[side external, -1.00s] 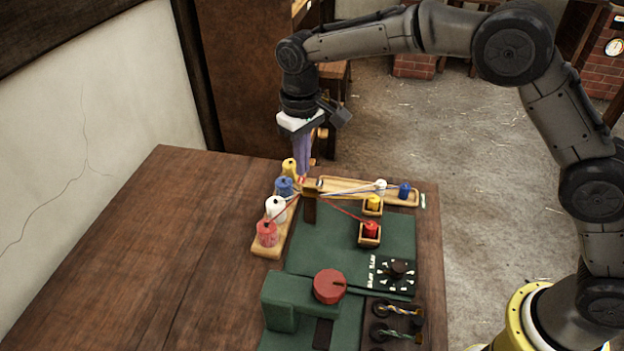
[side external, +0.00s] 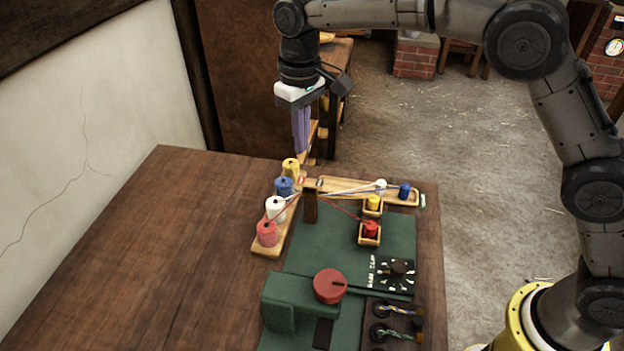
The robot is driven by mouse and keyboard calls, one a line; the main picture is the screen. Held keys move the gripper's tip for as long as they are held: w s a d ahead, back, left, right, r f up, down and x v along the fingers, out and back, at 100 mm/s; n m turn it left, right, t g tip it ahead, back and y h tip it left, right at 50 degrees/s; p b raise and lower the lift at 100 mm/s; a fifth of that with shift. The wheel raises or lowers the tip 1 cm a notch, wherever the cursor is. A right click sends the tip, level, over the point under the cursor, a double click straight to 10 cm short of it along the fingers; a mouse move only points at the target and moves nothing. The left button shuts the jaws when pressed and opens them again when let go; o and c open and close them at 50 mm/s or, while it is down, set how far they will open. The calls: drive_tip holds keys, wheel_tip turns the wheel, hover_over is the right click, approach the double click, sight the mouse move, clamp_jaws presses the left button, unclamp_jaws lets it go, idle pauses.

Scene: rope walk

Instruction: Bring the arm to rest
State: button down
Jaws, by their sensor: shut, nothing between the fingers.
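My gripper (side external: 302,152) is shut and empty, pointing down. It hangs above the far end of the table (side external: 150,240), over the area just behind the yellow spool (side external: 290,168). A wooden rack at the left holds the yellow spool, a blue spool (side external: 284,187), a white spool (side external: 276,208) and a red spool (side external: 267,234). Strands run from the spools to a small brown post (side external: 310,208) and on to bobbins at the right. The gripper appears clear of the spools and strands.
A wooden tray (side external: 340,186) holds white (side external: 380,186) and blue (side external: 404,191) bobbins. Yellow (side external: 373,203) and red (side external: 371,230) bobbins sit in small wooden holders. The table's left side is clear.

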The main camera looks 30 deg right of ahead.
drive_tip(key=s+d+r+m+t, duration=0.1)
drive_tip(key=d+r+t, duration=0.1)
drive_tip(key=d+r, duration=0.5)
drive_tip(key=s+d+r+m+t, duration=0.1)
drive_tip(key=s+d+r+t, duration=0.1)
drive_tip(key=s+d+r, duration=0.7)
drive_tip(key=s+d+f+m+t, duration=0.1)
drive_tip(key=s+d, duration=0.2)
drive_tip(key=s, duration=1.2)
drive_tip(key=s+d+f, duration=0.1)
drive_tip(key=s+f, duration=0.6)
drive_tip(key=f, duration=0.3)
drive_tip(key=shift+s+d+t, duration=0.25)
drive_tip(key=shift+d+t, duration=0.05)
drive_tip(key=shift+f, duration=0.1)
